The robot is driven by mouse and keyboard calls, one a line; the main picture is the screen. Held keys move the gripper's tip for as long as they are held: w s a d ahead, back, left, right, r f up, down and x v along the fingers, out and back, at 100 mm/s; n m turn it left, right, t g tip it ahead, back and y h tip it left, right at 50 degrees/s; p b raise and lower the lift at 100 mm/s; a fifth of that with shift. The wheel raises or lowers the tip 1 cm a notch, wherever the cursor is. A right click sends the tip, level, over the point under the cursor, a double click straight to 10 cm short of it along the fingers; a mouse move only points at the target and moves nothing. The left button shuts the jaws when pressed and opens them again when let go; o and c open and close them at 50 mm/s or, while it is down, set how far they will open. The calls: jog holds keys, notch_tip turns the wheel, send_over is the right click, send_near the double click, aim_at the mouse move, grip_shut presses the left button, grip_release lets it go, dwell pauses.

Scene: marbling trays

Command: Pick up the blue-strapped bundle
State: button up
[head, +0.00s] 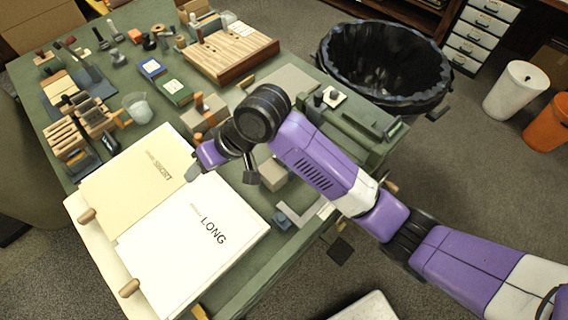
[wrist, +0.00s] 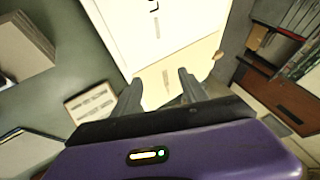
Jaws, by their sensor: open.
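My gripper (head: 192,172) is above the table, over the inner edges of two flat boards. In the wrist view its two fingers (wrist: 160,92) stand apart with nothing between them. The cream board reads SHORT (head: 130,175) and the white board reads LONG (head: 190,260). I cannot make out a blue strap on any bundle. Tan slatted wooden pieces (head: 64,139) lie at the table's left side, apart from my gripper. Tan blocks (head: 60,88) lie behind them on a dark blue-grey mat. My arm hides part of the table's middle.
A blue box (head: 151,67) and a green box (head: 174,91) lie behind my gripper. A clear jug (head: 137,106) stands near the slatted pieces. A slotted wooden rack (head: 231,54) is at the back. A black-lined bin (head: 385,65) stands beyond the table.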

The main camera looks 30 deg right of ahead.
aim_at(284, 166)
jog(key=d+g+h, duration=0.1)
jog(key=d+h, duration=0.1)
jog(key=d, duration=0.4)
jog(key=d+g+h, duration=0.1)
jog(key=d+h, duration=0.1)
jog(key=d, duration=0.4)
jog(key=d+r+g+h, duration=0.1)
jog(key=d+h, duration=0.1)
jog(key=d, duration=0.4)
jog(key=shift+d+g, duration=0.3)
jog(key=shift+d, duration=0.1)
jog(key=shift+s+d+f, duration=0.1)
jog(key=shift+s+d, duration=0.1)
jog(key=shift+d, duration=0.1)
jog(key=shift+s+d+f+p, duration=0.15)
jog(key=shift+f+p, duration=0.3)
jog(key=shift+f, duration=1.45)
jog(key=shift+s+f+p, duration=0.1)
jog(key=shift+f+p, duration=0.35)
jog(key=shift+f, duration=1.45)
grip_shut()
